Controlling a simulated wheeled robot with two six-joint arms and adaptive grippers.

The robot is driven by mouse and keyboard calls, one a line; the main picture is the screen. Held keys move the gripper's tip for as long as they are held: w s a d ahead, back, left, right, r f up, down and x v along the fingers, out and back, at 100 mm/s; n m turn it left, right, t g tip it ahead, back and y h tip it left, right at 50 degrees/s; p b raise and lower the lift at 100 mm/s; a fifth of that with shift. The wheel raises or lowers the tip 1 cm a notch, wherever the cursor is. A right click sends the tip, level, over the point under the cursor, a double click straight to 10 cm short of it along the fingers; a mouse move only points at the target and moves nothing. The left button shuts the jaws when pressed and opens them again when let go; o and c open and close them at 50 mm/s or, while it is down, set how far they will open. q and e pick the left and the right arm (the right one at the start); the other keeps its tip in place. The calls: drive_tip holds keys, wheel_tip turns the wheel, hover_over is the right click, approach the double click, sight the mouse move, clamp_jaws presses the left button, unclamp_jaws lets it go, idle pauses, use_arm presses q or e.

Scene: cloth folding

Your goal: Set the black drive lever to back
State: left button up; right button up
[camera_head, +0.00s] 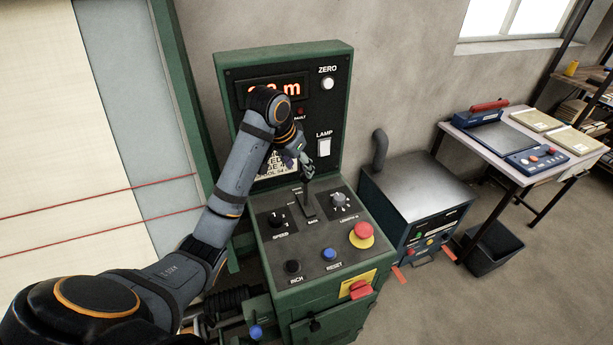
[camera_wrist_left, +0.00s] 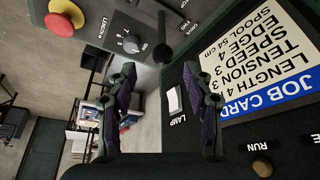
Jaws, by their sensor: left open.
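The black drive lever (camera_head: 308,198) stands up from a slot plate in the middle of the green machine's sloped control panel. The word BACK is printed at the near end of its plate. I cannot tell its exact setting. In the left wrist view its dark knob (camera_wrist_left: 162,52) shows just past the fingertips, between their lines. My left gripper (camera_head: 308,168) is above the lever near its top, its two fingers apart in the left wrist view (camera_wrist_left: 158,72). Nothing shows clearly between them, and I cannot tell whether they touch the lever. My right gripper is not in view.
Around the lever are a speed knob (camera_head: 278,219), a length knob (camera_head: 340,201), a blue reset button (camera_head: 328,254) and a red emergency button (camera_head: 362,233). The upright panel with the lamp switch (camera_head: 324,147) and job card (camera_wrist_left: 262,52) stands close behind the gripper.

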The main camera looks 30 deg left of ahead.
sight(306, 182)
use_arm(q)
drive_tip(key=b+x, duration=0.1)
drive_tip(key=x, duration=0.2)
drive_tip(key=shift+s+a+f, duration=0.15)
drive_tip(key=x, duration=0.2)
drive_tip(key=p+x, duration=0.1)
drive_tip(key=x, duration=0.3)
drive_tip(key=shift+w+f, duration=0.15)
drive_tip(key=shift+w, duration=0.25)
drive_tip(key=shift+f+p, duration=0.3)
drive_tip(key=shift+f, duration=0.05)
drive_tip(key=shift+w, duration=0.1)
drive_tip(key=c, duration=0.4)
clamp_jaws()
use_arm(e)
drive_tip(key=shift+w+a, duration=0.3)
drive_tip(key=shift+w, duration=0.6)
